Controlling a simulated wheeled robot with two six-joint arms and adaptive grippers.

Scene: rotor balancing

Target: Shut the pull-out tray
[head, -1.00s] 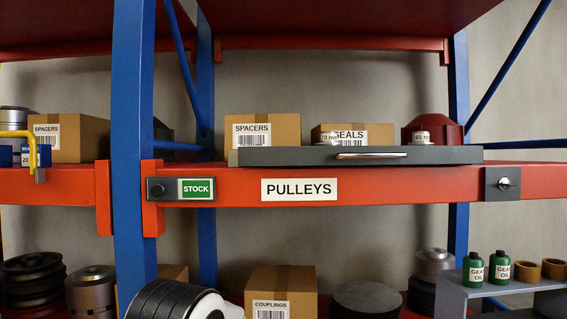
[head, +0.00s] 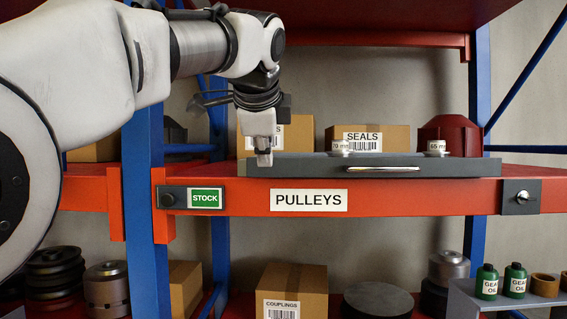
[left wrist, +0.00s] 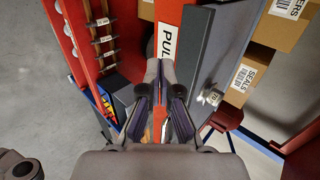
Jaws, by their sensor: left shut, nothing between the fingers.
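The pull-out tray (head: 300,167) is dark grey with a long front and a silver bar handle (head: 383,168). It sits above the red beam labelled PULLEYS; how far it stands out is hard to tell. It also shows in the left wrist view as a dark band (left wrist: 190,55). My left gripper (head: 264,160) points down, shut and empty, at the tray's left end, left of the handle. Whether it touches the tray is unclear. Its fingers also show in the left wrist view (left wrist: 160,72). My right gripper is out of view.
Behind the tray are a SEALS box (head: 376,139), another carton (head: 293,135) and a dark red housing (head: 456,135). A blue post (head: 143,180) stands at the left. A STOCK sign (head: 206,198) and a lock plate (head: 521,197) are on the beam.

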